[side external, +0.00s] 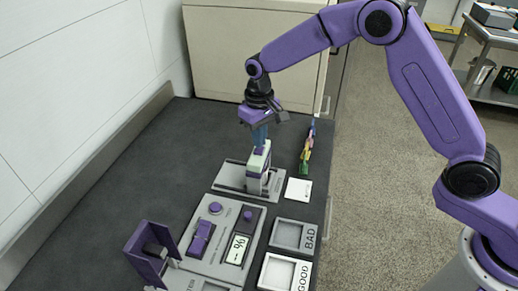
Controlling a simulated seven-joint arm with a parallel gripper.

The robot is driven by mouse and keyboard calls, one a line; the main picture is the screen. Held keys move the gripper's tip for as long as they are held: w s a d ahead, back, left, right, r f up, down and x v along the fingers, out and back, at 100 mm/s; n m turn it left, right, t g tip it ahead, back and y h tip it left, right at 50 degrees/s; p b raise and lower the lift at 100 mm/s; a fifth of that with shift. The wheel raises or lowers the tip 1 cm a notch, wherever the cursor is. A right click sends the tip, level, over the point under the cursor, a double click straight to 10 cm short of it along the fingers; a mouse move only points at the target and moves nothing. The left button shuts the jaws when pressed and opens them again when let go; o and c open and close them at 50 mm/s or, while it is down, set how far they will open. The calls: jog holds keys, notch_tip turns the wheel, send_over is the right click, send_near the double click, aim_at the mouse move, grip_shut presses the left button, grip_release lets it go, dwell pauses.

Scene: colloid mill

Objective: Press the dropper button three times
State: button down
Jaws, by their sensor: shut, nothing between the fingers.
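The dropper (255,180) looks like a small upright block, pale green-white with a purple part, on a grey plate (229,177) near the middle of the dark bench. A small dark purple piece on its top, which looks like the button (259,150), is partly hidden by my fingers. My gripper (259,142) points down with its blue fingers shut and empty. The fingertips are right over the top of the dropper. I cannot tell whether they touch the button.
In front is a grey panel (225,256) with a purple switch, round purple knobs and a small display. Trays marked BAD (312,235) and GOOD (301,275) lie to its right. A purple bracket (147,262) stands at front left. A white card (299,191) and colourful pieces (307,150) lie right of the dropper.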

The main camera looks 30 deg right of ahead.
jog(key=shift+f, duration=0.8)
dwell(0.9)
notch_tip(320, 180, up, 8)
jog(key=shift+f, duration=0.25)
dwell(1.1)
jog(key=shift+r, duration=0.85)
dwell(3.7)
